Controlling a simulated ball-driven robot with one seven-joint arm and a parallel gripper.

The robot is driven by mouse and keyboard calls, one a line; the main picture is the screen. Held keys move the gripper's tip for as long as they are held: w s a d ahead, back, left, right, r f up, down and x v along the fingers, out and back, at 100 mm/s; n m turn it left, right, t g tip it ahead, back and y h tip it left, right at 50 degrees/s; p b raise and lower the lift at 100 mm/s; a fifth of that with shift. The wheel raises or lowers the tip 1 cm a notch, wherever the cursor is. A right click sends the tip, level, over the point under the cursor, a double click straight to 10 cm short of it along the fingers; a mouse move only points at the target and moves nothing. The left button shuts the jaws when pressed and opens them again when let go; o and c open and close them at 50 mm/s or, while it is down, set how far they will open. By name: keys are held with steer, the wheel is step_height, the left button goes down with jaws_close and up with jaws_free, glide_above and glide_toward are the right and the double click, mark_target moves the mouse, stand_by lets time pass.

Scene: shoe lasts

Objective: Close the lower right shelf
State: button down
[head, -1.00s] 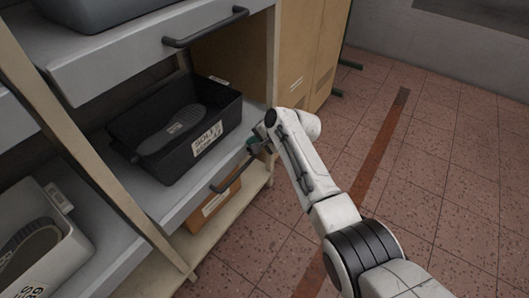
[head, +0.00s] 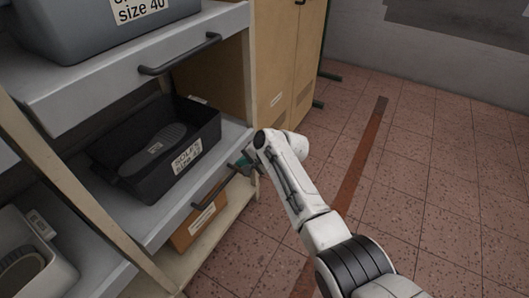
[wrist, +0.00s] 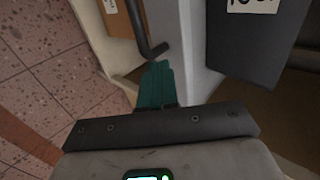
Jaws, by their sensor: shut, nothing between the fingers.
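The lower right shelf (head: 168,222) is a grey pull-out drawer-like board with a dark bar handle (head: 214,190) on its front edge. It carries a black bin (head: 185,162) with a shoe sole inside. My gripper (head: 243,163) is at the right end of the shelf's front, close to the handle. In the wrist view my green fingers (wrist: 157,84) are shut together and empty, with their tips near the end of the dark handle (wrist: 148,38) and beside the grey shelf front (wrist: 190,60). I cannot tell whether they touch it.
An upper grey shelf (head: 120,85) with its own handle (head: 180,54) holds a grey bin (head: 95,28). An orange box (head: 199,218) sits below the lower shelf. A wooden upright (head: 80,190) stands left. Tiled floor (head: 430,200) on the right is free.

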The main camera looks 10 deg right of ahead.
steer(key=p+v, duration=0.4)
steer(key=v, duration=0.6)
steer(key=s+d+f+n+g+h, duration=0.1)
steer(key=s+d+f+n+h, duration=0.3)
steer(key=s, duration=0.6)
steer(key=s+d+f+m+g+y, duration=0.1)
steer(key=s+d+f, duration=0.1)
steer(key=s+d, duration=0.5)
steer(key=s+d+f+n+g+h, duration=0.1)
steer(key=s+d+f+n+h, duration=0.2)
steer(key=s, duration=0.9)
steer(key=s+d+r+n+g+h, duration=0.1)
steer(key=s+d+r, duration=0.15)
steer(key=s, duration=0.65)
steer(key=s+d+r+g+h, duration=0.1)
steer(key=s+d, duration=0.3)
steer(key=s, duration=0.5)
step_height(320, 180, up, 19)
steer(key=p, duration=1.9)
steer(key=shift+w, duration=0.4)
steer(key=shift+a, duration=0.1)
